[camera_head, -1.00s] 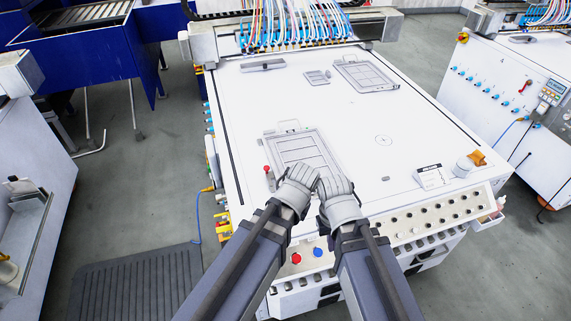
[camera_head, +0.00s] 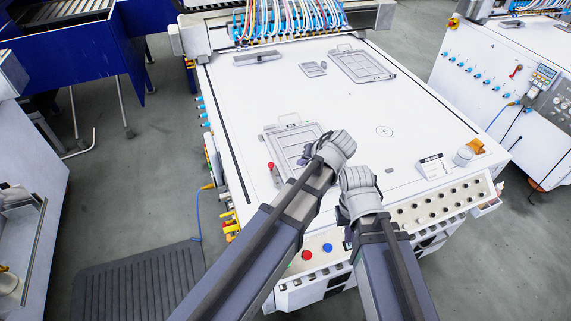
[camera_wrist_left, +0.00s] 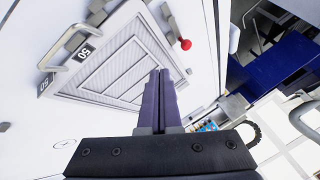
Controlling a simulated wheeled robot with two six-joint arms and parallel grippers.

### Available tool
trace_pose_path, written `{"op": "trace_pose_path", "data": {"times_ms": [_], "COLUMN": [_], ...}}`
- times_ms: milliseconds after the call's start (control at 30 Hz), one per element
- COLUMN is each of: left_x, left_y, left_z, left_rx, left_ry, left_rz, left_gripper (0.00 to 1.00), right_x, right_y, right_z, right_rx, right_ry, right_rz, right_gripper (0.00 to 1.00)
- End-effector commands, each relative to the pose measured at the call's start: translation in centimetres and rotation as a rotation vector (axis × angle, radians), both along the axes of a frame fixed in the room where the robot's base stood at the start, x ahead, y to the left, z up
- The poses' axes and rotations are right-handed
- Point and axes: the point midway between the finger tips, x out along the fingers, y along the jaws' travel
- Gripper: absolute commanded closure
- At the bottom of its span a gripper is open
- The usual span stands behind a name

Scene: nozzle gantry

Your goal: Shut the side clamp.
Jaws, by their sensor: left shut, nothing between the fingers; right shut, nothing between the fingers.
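The side clamp (camera_head: 274,177) is a small dark lever with a red knob (camera_head: 271,165), at the left edge of a grey framed plate (camera_head: 285,140) on the white table. In the left wrist view the clamp's red knob (camera_wrist_left: 185,44) stands beyond the plate's edge, right of my fingers. My left gripper (camera_head: 340,146) is shut and empty over the plate's right side, apart from the clamp; its fingers show in the left wrist view (camera_wrist_left: 160,76). My right gripper (camera_head: 356,176) is shut and empty, just right of and nearer than the left. My left arm and hand hide part of the plate.
The white table (camera_head: 350,115) is mostly bare. A second framed plate (camera_head: 361,66) and small parts lie at its far side. Push buttons (camera_head: 306,255) line the front.

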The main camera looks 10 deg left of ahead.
Motion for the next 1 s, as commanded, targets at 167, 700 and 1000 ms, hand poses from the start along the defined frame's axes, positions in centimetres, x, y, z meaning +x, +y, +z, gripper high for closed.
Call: {"op": "trace_pose_path", "data": {"times_ms": [167, 700, 1000], "left_x": [0.8, 3.9, 4.0], "left_y": [0.9, 5.3, 8.2], "left_z": [-2.0, -8.1, -7.9], "left_rx": [0.0, -0.001, -0.001], "left_ry": [0.0, 0.0, 0.0], "left_rz": [0.002, 0.004, 0.001], "left_gripper": [1.0, 1.0, 1.0], "right_x": [0.0, 0.0, 0.0], "right_y": [0.0, 0.0, 0.0], "right_z": [-2.0, -8.1, -7.9], "right_rx": [0.0, 0.0, 0.0], "right_ry": [0.0, 0.0, 0.0], "right_rz": [0.0, 0.0, 0.0], "right_gripper": [1.0, 1.0, 1.0]}}
